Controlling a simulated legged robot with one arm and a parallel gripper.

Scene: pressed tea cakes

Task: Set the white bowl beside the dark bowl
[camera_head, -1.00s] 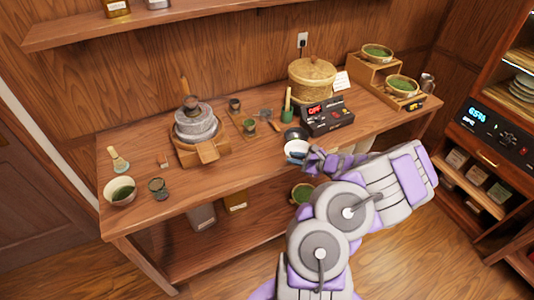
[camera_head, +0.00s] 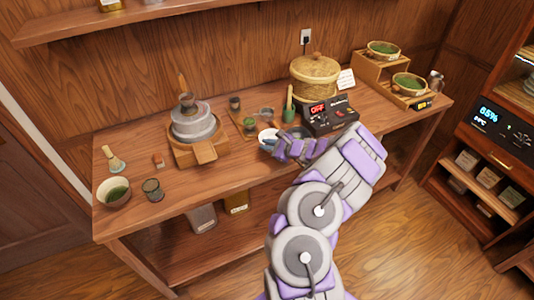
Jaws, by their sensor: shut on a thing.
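The white bowl (camera_head: 267,135) is on or just above the wooden table, left of the dark bowl; I cannot tell whether it touches the wood. The dark bowl (camera_head: 300,131) sits in front of the black device and is partly hidden behind my arm. My gripper (camera_head: 270,146) is shut on the near side of the white bowl. My fingers hide part of the bowl's rim and lower side.
A black device (camera_head: 330,117) and a lidded basket (camera_head: 314,75) stand behind and right. A stone mill (camera_head: 195,125) stands left. A small tray with a green-filled cup (camera_head: 250,124) is close behind the white bowl.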

